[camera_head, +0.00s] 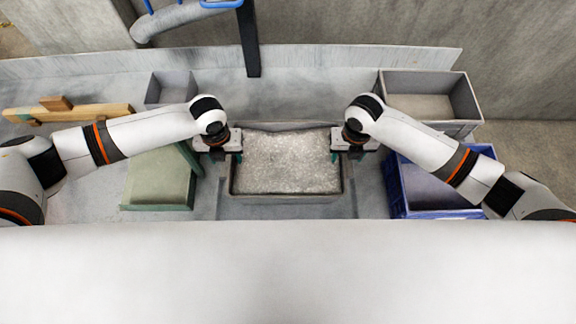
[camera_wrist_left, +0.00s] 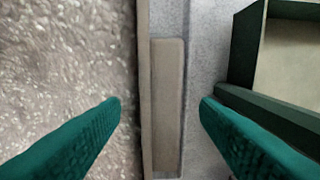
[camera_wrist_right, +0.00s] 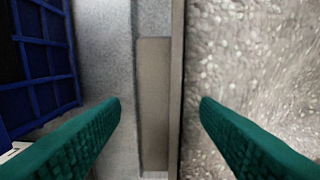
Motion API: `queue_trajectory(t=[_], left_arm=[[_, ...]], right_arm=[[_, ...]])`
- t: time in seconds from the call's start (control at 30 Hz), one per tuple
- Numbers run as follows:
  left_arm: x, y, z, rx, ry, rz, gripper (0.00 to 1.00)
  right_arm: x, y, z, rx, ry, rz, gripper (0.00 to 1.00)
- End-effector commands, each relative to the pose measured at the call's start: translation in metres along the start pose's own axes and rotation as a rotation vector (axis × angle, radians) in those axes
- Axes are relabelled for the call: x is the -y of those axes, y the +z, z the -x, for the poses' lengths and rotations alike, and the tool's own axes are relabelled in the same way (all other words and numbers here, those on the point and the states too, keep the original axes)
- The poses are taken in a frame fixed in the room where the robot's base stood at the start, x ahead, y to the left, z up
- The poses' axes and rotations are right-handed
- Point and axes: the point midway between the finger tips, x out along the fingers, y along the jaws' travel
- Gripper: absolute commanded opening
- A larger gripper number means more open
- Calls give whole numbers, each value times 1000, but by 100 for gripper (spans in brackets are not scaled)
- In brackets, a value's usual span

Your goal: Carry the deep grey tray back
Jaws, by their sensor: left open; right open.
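The deep grey tray (camera_head: 287,198) sits in the middle of the work surface, filled with pale speckled grain (camera_head: 288,163). My left gripper (camera_head: 226,156) is at the tray's left side. In the left wrist view its open green fingers (camera_wrist_left: 160,105) are on either side of the tray wall and its side handle (camera_wrist_left: 168,105). My right gripper (camera_head: 345,156) is at the tray's right side. In the right wrist view its open fingers (camera_wrist_right: 160,105) are on either side of the wall and handle (camera_wrist_right: 153,105). I cannot tell whether the fingers touch the tray.
A green box (camera_head: 158,187) stands left of the tray and a blue crate (camera_head: 440,205) close on its right. A grey bin (camera_head: 430,83) is at the back right, a smaller one (camera_head: 170,86) at the back left. Wooden blocks (camera_head: 70,112) lie far left.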

Motion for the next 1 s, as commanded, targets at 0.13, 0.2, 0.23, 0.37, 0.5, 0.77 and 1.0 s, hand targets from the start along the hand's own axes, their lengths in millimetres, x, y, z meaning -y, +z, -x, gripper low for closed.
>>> queue_trajectory(t=[0.13,0.2,0.23,0.37,0.5,0.77,1.0], left_arm=[[0,0,-13,-1,0,-1,56],[0,-1,-16,-2,0,-1,56],[0,-1,-16,-2,1,-1,56],[0,0,-18,-2,1,-1,56],[0,0,-17,-2,1,-1,56],[0,0,-17,-1,0,0,15],[0,0,-17,-1,0,0,0]], right_arm=[[1,0,-13,1,-1,0,56],[0,0,-16,0,-1,-1,56],[0,0,-17,0,-1,0,56],[0,0,-18,-1,-1,0,56],[0,0,-18,-1,-1,0,56],[0,0,-17,-1,-1,0,15],[0,0,-17,-1,0,0,0]])
